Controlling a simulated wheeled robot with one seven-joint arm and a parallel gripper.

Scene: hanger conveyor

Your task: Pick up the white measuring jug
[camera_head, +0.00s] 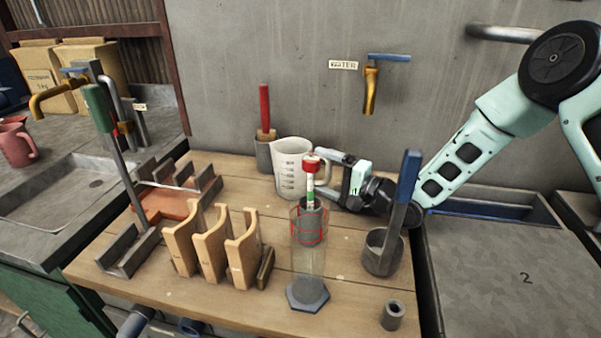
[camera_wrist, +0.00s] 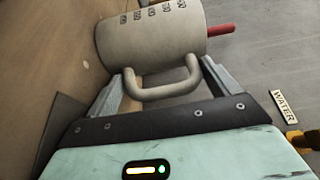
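The white measuring jug (camera_head: 289,168) stands upright at the back of the wooden table, with dark graduation marks on its side. In the wrist view the jug (camera_wrist: 150,42) lies sideways in the picture, its handle (camera_wrist: 160,88) towards me. My gripper (camera_head: 324,171) reaches in from the right at the jug's handle side. In the wrist view my gripper (camera_wrist: 168,70) is open, one finger on each side of the handle. I cannot tell whether either finger touches the jug. The lower part of the jug's right side is partly hidden in the head view.
A clear cylinder (camera_head: 308,262) with a red-topped tool stands in front of my gripper. A grey pot (camera_head: 381,253) with a blue-handled tool is at right. A red-handled tool (camera_head: 265,108) stands behind left of the jug. Wooden holders (camera_head: 210,247) fill the front left.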

